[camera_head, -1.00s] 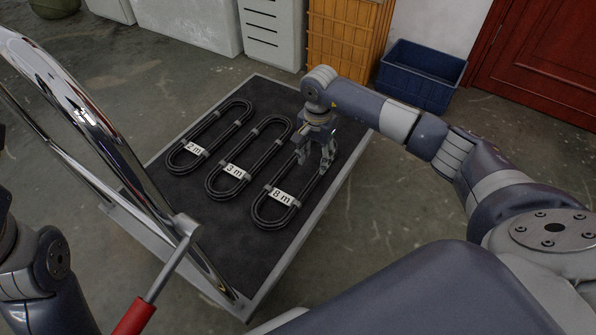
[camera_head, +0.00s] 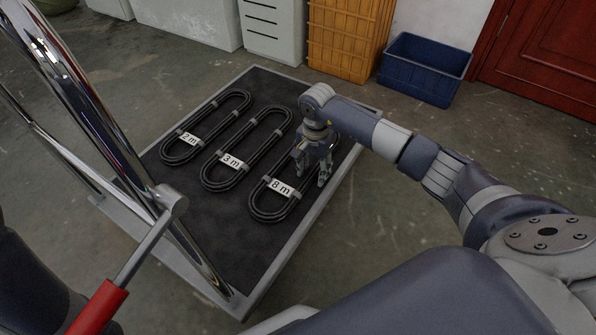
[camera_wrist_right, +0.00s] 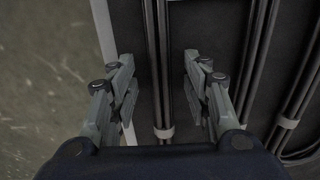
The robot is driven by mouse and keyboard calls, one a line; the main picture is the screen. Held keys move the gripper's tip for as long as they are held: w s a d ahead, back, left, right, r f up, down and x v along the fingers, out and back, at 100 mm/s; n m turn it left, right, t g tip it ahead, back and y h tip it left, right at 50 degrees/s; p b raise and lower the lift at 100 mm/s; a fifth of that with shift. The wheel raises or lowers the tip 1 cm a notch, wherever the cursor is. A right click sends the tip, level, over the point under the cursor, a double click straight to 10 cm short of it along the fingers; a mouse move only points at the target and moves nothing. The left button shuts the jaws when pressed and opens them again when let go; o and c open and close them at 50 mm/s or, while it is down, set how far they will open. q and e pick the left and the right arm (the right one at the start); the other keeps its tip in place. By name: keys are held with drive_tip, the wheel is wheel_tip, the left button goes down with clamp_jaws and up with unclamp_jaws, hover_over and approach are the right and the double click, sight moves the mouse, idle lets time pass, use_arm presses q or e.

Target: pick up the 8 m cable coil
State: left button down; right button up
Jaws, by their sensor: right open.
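The 8 m cable coil (camera_head: 268,208) is a long black loop with light bands and a white "8 m" label. It lies flat on the dark cart platform (camera_head: 215,240), nearest its right edge. My right gripper (camera_head: 313,178) is over the coil's middle and covers part of it. In the right wrist view the open fingers of my right gripper (camera_wrist_right: 160,95) stand on either side of the black cable strands (camera_wrist_right: 158,60), with a band between them. I cannot tell whether they touch. A grey arm part of mine shows at the lower left, but no left gripper is visible.
The 3 m coil (camera_head: 210,184) and 2 m coil (camera_head: 172,156) lie left of the 8 m coil. The cart's shiny metal handle (camera_head: 120,150) rises at the left. A blue crate (camera_head: 425,75) and an orange crate (camera_head: 345,40) stand behind on the floor.

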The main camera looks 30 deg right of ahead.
drive_tip(key=shift+f, duration=0.1)
clamp_jaws()
idle(0.4)
